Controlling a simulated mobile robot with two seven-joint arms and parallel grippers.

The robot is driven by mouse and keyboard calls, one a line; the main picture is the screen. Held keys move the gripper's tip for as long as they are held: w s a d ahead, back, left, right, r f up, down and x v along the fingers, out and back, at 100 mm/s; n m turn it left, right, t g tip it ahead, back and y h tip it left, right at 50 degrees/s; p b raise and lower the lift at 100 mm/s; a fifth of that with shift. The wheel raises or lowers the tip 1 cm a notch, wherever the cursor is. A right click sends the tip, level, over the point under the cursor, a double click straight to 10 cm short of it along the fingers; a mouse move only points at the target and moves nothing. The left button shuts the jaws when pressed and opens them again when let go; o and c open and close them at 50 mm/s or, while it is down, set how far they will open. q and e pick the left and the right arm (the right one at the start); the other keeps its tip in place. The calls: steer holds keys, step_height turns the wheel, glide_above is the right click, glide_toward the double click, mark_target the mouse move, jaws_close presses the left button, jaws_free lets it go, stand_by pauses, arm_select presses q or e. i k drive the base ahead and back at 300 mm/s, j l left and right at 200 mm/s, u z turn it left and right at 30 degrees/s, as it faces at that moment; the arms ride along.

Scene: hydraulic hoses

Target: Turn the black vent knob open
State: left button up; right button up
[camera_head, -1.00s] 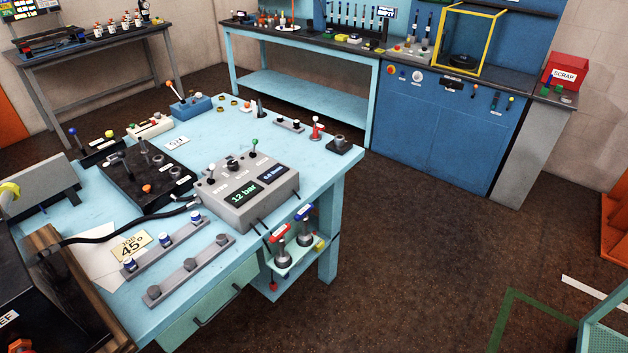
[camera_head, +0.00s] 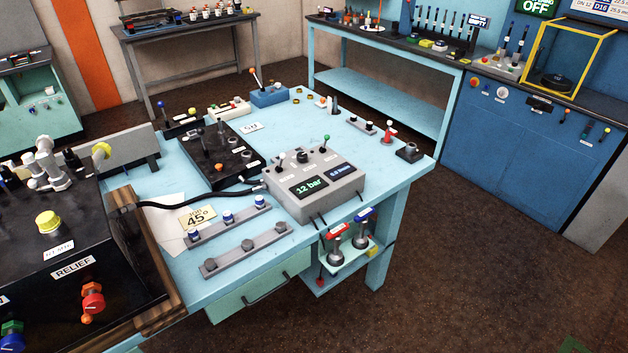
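A grey gauge box (camera_head: 290,199) with two displays, one reading "12 bar", stands on the light blue table. A black knob (camera_head: 302,157) sits on its top, between a lever with a pale ball and a green-tipped lever (camera_head: 326,140). The small labels there are too small to read, so I cannot tell whether this is the vent knob, nor how it is turned. A black unit (camera_head: 110,240) labelled "RELIEF" at the left carries a red knob (camera_head: 93,299), a yellow cap (camera_head: 48,221) and a green and blue knob. Neither of my grippers is in view.
A black manifold block (camera_head: 226,172) and grey rails (camera_head: 248,249) with caps lie on the table (camera_head: 345,203). A black hose (camera_head: 190,204) runs to the gauge box. A workbench (camera_head: 385,102) stands behind. Floor (camera_head: 450,270) at the right is clear.

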mark_target(301, 157)
steer(key=l+u, duration=0.15)
steer(key=u, duration=0.95)
steer(key=l+u, duration=0.45)
steer(key=k+l+u, duration=0.1)
steer(key=l+u, duration=0.35)
steer(key=k+l+u, duration=0.1)
steer(key=l, duration=0.3)
steer(key=k+l+u, duration=0.1)
steer(key=l, duration=0.3)
steer(key=k+l+u, duration=0.1)
steer(key=l, duration=0.25)
steer(key=k, duration=0.1)
